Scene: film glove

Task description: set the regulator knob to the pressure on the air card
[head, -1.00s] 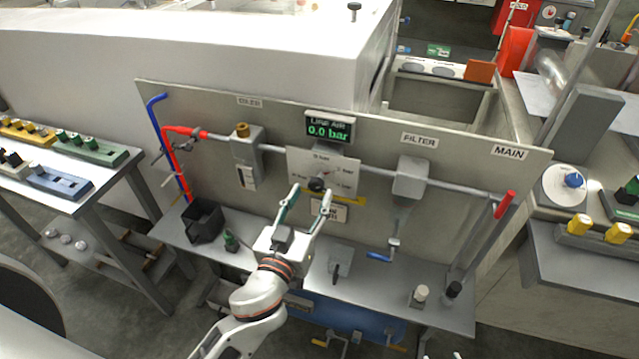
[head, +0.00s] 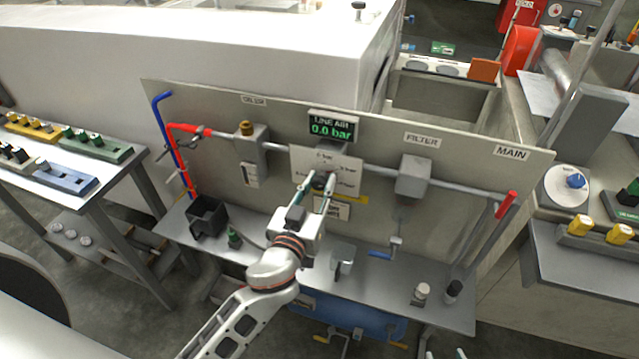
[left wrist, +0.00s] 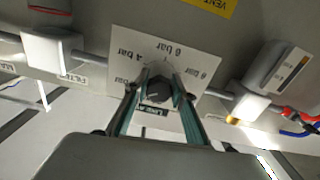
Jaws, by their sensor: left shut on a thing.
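The regulator knob (head: 318,182) is small and dark, on a white dial plate (head: 345,165) with bar marks around it. In the left wrist view the knob (left wrist: 153,93) sits between the fingers, with 4 bar and 6 bar marks legible on the plate. My left gripper (head: 316,185) is shut on the knob. The display (head: 331,127) above reads LINE AIR 0.0 bar. A small white label (head: 331,208) hangs below the plate, its text too small to read. I cannot identify an air card. My right gripper (head: 445,354) shows only two separated tips at the bottom edge.
A filter (head: 412,177) and an oiler (head: 250,155) flank the plate on the pipe. A red handle (head: 506,205) is at the right. The bench below holds a black bin (head: 208,216), a green-topped item (head: 234,238) and small bottles (head: 421,293).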

